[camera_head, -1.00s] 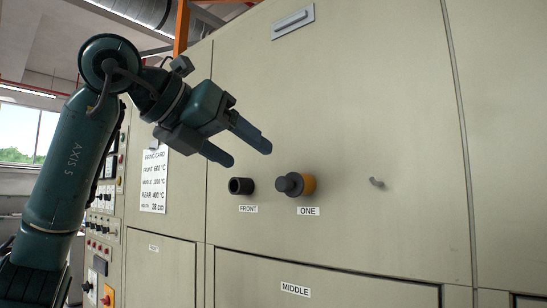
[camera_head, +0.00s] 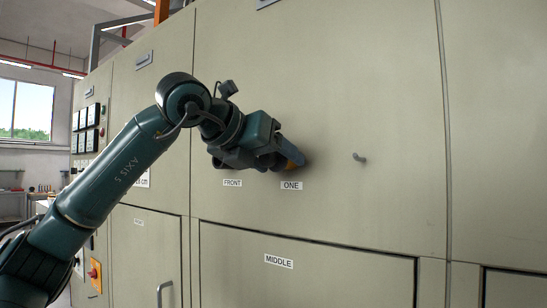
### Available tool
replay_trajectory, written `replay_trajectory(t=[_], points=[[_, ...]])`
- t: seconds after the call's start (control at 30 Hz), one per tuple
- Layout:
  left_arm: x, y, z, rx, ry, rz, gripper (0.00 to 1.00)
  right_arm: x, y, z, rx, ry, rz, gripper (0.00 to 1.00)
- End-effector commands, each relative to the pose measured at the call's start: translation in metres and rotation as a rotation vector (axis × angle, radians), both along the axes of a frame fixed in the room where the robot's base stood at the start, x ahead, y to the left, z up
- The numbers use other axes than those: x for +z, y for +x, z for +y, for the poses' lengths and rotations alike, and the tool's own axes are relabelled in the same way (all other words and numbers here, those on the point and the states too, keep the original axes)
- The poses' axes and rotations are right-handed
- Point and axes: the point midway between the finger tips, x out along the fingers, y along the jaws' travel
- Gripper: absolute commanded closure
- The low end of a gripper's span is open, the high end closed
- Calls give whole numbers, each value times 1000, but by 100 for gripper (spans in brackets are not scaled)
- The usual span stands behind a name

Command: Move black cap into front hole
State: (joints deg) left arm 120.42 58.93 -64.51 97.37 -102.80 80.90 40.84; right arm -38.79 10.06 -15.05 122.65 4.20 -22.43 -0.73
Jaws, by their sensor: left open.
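My left gripper (camera_head: 260,153) is open and in front of the panel above the labels FRONT and ONE. One finger is at the left and the other at the right, close to the orange ring (camera_head: 293,155) above ONE. The black cap at that ring is mostly or wholly hidden by the fingers; I cannot tell whether they touch it. The front hole, above the FRONT label (camera_head: 232,183), is hidden behind my gripper. My right gripper is not in view.
A small grey peg (camera_head: 359,158) sticks out of the beige panel to the right. Below is a door marked MIDDLE (camera_head: 279,262). Gauges and a red button (camera_head: 94,273) are at the left. The panel to the right is clear.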

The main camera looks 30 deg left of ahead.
Motion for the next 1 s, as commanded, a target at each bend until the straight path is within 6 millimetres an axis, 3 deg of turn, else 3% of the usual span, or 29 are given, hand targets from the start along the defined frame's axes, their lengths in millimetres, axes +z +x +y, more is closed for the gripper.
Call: replay_trajectory(t=[0.27, 0.83, 1.0], points=[[-1, 1, 0, 0, 0, 0, 35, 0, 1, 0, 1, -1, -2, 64], [0, 1, 0, 1, 0, 0, 82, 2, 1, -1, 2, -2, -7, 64], [0, -2, 0, 0, 0, -2, 84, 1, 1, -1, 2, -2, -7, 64]])
